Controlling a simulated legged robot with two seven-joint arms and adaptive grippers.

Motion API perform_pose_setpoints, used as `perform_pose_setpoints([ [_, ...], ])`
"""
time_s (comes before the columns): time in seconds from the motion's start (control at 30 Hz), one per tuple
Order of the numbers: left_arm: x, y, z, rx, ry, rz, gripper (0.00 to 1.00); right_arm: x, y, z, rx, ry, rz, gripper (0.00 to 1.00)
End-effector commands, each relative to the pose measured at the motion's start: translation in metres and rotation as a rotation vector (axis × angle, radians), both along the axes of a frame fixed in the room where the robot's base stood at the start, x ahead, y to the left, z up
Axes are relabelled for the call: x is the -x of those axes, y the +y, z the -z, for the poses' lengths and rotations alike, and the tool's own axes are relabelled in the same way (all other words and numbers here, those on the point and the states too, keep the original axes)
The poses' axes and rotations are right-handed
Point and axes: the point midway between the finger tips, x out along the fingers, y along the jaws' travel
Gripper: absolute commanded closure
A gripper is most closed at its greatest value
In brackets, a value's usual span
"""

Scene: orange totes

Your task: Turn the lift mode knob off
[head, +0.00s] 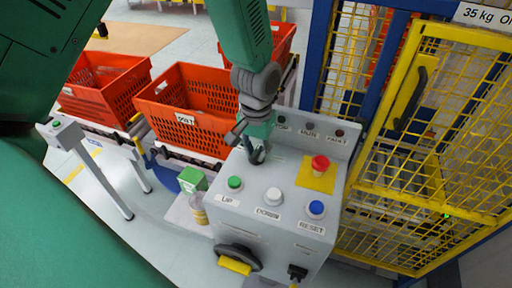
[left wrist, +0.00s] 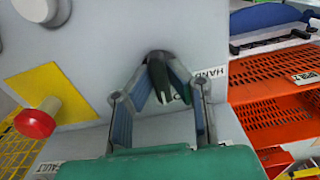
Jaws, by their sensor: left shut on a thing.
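The lift mode knob (left wrist: 158,78) is a dark selector on the sloped face of the grey control box (head: 245,238). A label reading "HAND" is beside it in the left wrist view. My left gripper (head: 255,156) reaches down to the box's upper left area and hides most of the knob in the head view. In the left wrist view, the fingers (left wrist: 160,90) close in from both sides on the knob. It is shut on the knob. My right gripper is in neither view.
The box carries a green button (head: 235,183), a white button (head: 273,196), a blue button (head: 316,208) and a red emergency stop (head: 320,163) on a yellow plate. Orange totes (head: 190,105) stand behind. A yellow mesh gate (head: 440,150) is close on the right.

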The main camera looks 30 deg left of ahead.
Motion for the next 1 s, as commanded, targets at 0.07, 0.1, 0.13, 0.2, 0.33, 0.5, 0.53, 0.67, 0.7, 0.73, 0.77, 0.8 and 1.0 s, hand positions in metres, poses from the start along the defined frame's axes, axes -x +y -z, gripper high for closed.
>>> perform_pose_setpoints([
  [0.07,-0.0028,-0.0006,-0.0003,0.001,-0.007,-0.025,1.00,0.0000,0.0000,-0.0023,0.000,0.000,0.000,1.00],
  [0.1,-0.0028,-0.0006,-0.0002,0.001,-0.008,-0.034,1.00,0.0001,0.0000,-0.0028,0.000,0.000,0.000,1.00],
  [0.13,-0.0029,-0.0006,-0.0001,0.001,-0.008,-0.040,1.00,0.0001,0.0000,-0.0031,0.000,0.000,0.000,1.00],
  [0.2,-0.0030,-0.0005,0.0001,0.001,-0.008,-0.050,1.00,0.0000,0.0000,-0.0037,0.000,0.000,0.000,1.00],
  [0.33,-0.0033,-0.0004,0.0003,0.000,-0.009,-0.060,1.00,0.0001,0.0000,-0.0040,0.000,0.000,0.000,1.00],
  [0.5,-0.0037,-0.0004,0.0002,0.001,-0.010,-0.061,1.00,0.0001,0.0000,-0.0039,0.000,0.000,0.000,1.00],
  [0.53,-0.0037,-0.0004,0.0001,0.001,-0.010,-0.061,1.00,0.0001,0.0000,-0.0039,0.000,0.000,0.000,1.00],
  [0.67,-0.0040,-0.0003,-0.0001,0.001,-0.011,-0.061,0.84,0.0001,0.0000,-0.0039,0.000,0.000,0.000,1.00],
  [0.7,-0.0040,-0.0003,-0.0001,0.001,-0.011,-0.061,0.69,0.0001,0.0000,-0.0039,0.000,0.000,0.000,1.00],
  [0.73,-0.0039,-0.0002,-0.0001,0.001,-0.011,-0.060,0.67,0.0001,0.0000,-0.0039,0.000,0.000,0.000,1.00],
  [0.77,-0.0035,-0.0002,-0.0001,0.001,-0.010,-0.060,0.67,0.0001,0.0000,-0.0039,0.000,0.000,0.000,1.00],
  [0.8,-0.0030,-0.0002,-0.0002,0.000,-0.009,-0.060,0.67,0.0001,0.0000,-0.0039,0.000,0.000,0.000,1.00],
  [1.0,-0.0005,-0.0001,-0.0012,0.000,-0.009,-0.060,0.67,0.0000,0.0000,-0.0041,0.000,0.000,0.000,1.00],
])
